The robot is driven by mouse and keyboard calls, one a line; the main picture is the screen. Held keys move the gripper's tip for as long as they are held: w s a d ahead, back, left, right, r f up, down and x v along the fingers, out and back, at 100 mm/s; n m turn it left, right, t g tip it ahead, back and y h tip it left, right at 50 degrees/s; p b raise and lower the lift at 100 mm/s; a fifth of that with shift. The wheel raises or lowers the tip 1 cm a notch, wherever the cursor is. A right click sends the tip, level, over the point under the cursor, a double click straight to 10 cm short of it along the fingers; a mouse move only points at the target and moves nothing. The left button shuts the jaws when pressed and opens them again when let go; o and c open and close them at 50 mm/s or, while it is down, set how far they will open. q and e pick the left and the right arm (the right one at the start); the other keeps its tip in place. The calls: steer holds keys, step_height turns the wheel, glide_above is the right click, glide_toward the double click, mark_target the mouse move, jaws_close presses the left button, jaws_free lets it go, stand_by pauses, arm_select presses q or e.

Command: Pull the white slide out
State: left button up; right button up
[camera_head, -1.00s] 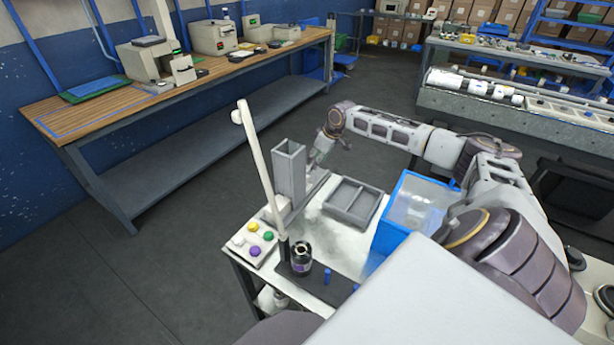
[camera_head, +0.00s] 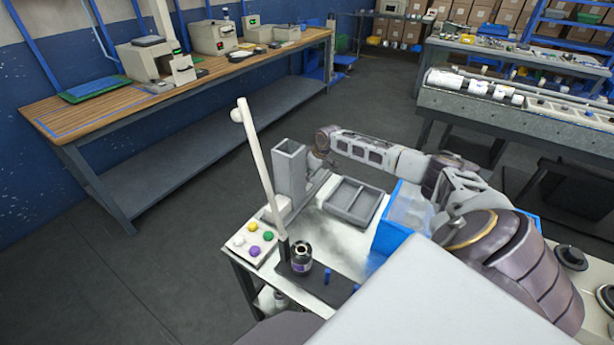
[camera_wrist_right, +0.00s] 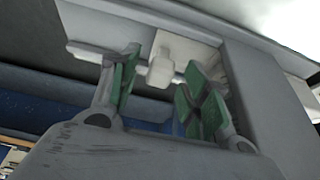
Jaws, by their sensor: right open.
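The white slide (camera_wrist_right: 185,47) shows in the right wrist view as a pale piece with a small knob (camera_wrist_right: 161,70) sticking out, set in a grey housing. My right gripper (camera_wrist_right: 160,88) is open, its green-padded fingers on either side of the knob. I cannot tell whether either finger touches it. In the head view, my right arm reaches from the right to behind the tall grey chute (camera_head: 290,172), where the right gripper and the slide are mostly hidden. My left gripper is not in view.
A white table (camera_head: 335,240) carries a grey divided tray (camera_head: 353,201), a blue bin (camera_head: 388,236), a dark-topped bottle (camera_head: 301,257), a leaning white pole (camera_head: 258,165) and a panel of coloured buttons (camera_head: 254,240). Open floor lies to the left, before a wooden bench (camera_head: 100,120).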

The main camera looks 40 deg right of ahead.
steer(key=shift+w+f, duration=0.1)
steer(key=shift+f, duration=0.1)
jaws_close()
stand_by(0.3)
